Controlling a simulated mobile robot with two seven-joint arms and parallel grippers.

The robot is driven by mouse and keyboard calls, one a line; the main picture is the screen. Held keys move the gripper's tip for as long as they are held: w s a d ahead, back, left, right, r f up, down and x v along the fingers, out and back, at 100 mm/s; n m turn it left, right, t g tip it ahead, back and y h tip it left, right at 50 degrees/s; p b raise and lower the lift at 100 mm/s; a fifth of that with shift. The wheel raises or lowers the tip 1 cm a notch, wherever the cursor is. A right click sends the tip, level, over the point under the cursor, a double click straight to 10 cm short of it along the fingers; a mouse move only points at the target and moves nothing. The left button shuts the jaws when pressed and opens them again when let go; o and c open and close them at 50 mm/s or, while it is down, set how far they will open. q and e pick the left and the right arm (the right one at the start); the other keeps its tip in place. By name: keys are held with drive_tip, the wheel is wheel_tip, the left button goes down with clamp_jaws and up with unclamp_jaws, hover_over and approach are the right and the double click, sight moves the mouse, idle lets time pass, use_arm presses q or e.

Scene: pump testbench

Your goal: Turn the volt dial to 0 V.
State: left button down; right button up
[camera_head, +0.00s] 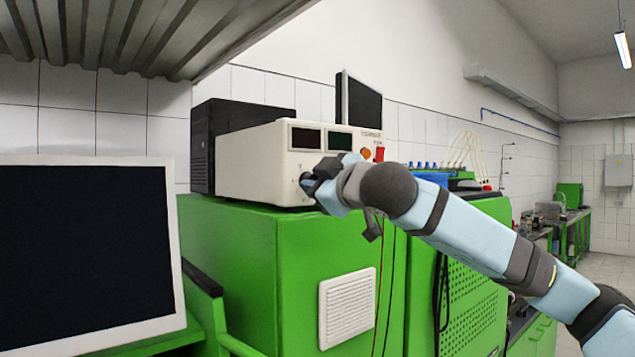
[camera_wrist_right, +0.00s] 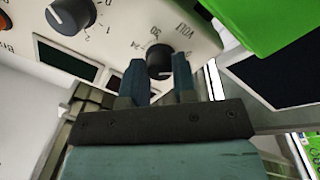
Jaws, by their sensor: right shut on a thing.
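The volt dial (camera_wrist_right: 160,62) is a black round knob on the cream front panel (camera_wrist_right: 215,45) of the power supply (camera_head: 248,166). In the right wrist view the panel appears upside down, with a VOLT label and numbers such as 24 and 30 by the dial. My right gripper (camera_wrist_right: 158,70) is shut on the dial, one finger on each side. In the head view the right gripper (camera_head: 309,183) is at the lower left of the panel and hides the dial. The dial's pointer setting cannot be read. My left gripper is not in view.
A second knob (camera_wrist_right: 70,14) with a light pointer sits on the same panel. The supply stands on a green cabinet (camera_head: 240,240) beside a black box (camera_head: 203,140). Two dark displays (camera_head: 306,138) are above the gripper. Cables hang below; a monitor (camera_head: 85,250) stands at left.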

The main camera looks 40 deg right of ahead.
drive_tip(key=o, duration=0.9)
drive_tip(key=s+b, duration=0.1)
drive_tip(key=s, duration=0.8)
drive_tip(key=s+b, duration=0.1)
drive_tip(key=s, duration=0.3)
drive_tip(key=shift+s+d+f+b, duration=0.15)
drive_tip(key=shift+s+f+b, duration=0.15)
drive_tip(key=shift+s, duration=0.1)
